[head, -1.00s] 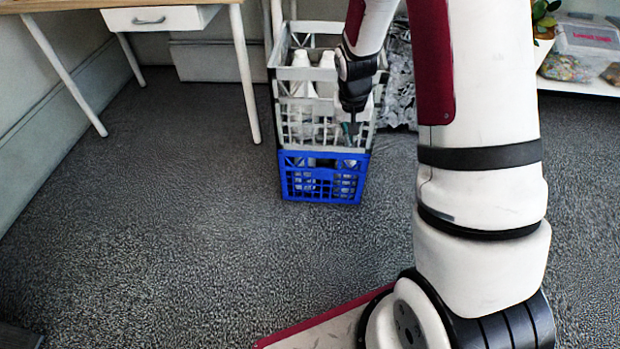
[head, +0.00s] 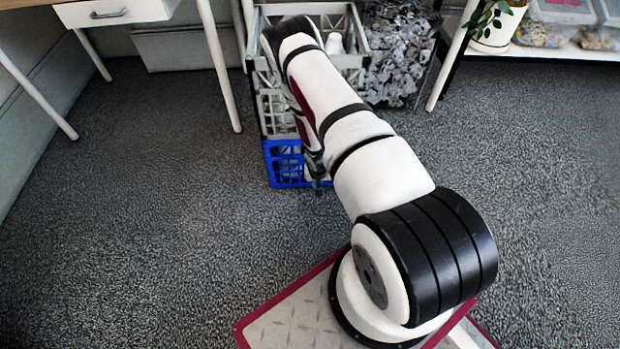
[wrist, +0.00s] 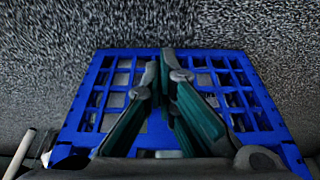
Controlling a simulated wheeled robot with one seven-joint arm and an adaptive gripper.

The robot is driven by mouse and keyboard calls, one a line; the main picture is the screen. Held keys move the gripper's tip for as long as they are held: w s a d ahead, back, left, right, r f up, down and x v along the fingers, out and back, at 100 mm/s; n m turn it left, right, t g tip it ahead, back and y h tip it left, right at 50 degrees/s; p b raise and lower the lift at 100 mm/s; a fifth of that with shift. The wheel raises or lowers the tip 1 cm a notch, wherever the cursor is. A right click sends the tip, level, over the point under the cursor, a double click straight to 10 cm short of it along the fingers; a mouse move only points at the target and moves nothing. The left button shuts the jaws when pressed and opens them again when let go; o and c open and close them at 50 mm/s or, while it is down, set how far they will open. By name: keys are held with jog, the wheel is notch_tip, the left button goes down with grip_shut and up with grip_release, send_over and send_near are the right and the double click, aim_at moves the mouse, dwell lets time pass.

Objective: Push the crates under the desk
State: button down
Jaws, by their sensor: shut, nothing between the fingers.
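A grey crate (head: 358,62) holding white bottles (head: 334,44) stands on a blue crate (head: 284,170), on the floor just right of the desk's front right leg. My arm hides much of both crates. The desk (head: 22,2) is at the upper left, with open floor under it. In the head view my gripper (head: 318,187) is low in front of the blue crate, mostly hidden by my arm. In the wrist view my gripper (wrist: 165,58) is shut and empty, in front of the blue crate's lattice face (wrist: 232,92); I cannot tell whether it touches.
The desk's white leg (head: 222,75) stands close left of the crates. A dark bin of crumpled silvery material (head: 398,60) is close on their right. A white shelf (head: 560,52) with a potted plant (head: 492,30) is at the upper right. The floor at left is clear.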

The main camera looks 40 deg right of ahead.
jog(key=w+d+f+b, duration=0.3)
jog(key=w+f+b, duration=0.2)
jog(key=f, duration=0.4)
jog(key=shift+w+d+f+b, duration=0.25)
jog(key=shift+w+d+b, duration=0.15)
jog(key=shift+b, duration=0.5)
